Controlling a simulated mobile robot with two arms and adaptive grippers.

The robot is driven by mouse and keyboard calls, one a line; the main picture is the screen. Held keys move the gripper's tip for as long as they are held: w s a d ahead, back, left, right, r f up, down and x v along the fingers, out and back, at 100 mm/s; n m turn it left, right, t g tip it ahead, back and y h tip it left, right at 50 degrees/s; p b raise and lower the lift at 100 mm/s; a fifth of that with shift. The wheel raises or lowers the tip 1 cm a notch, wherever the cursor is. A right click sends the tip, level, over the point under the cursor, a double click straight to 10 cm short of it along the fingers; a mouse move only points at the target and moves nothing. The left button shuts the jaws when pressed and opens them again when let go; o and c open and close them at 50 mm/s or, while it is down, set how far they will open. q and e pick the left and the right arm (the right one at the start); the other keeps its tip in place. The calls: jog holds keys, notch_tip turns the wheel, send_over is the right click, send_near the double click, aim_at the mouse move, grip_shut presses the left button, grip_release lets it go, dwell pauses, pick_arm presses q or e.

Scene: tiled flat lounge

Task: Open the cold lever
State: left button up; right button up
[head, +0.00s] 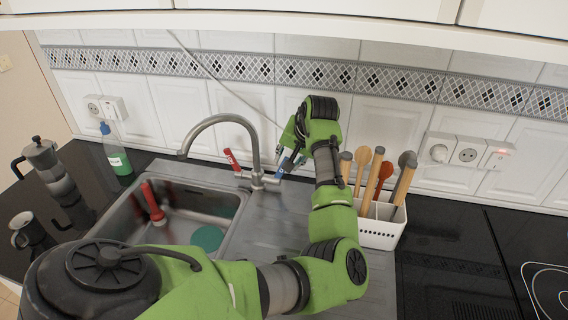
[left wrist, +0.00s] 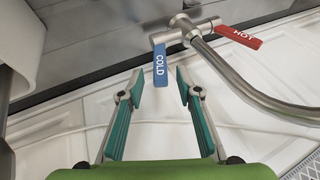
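The cold lever (head: 284,168) is a blue tab on the right side of the faucet (head: 257,165). In the left wrist view the cold lever (left wrist: 160,66) reads COLD and points toward my gripper. The red hot lever (head: 231,158) is on the faucet's other side and also shows in the left wrist view (left wrist: 239,37). My left gripper (left wrist: 159,80) is open, with its teal fingers on either side of the cold lever's end and a visible gap to each. In the head view my left gripper (head: 291,153) is partly hidden by its own wrist. My right gripper is not in view.
The metal sink (head: 238,196) lies left of my arm, with a red-handled brush (head: 152,202) in it. A white utensil holder (head: 381,233) stands close to my arm's right. A soap bottle (head: 116,155) and moka pot (head: 44,158) stand at left. The tiled wall is close behind.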

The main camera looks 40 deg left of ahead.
pick_arm(q)
jog(key=shift+x, duration=2.7)
grip_shut()
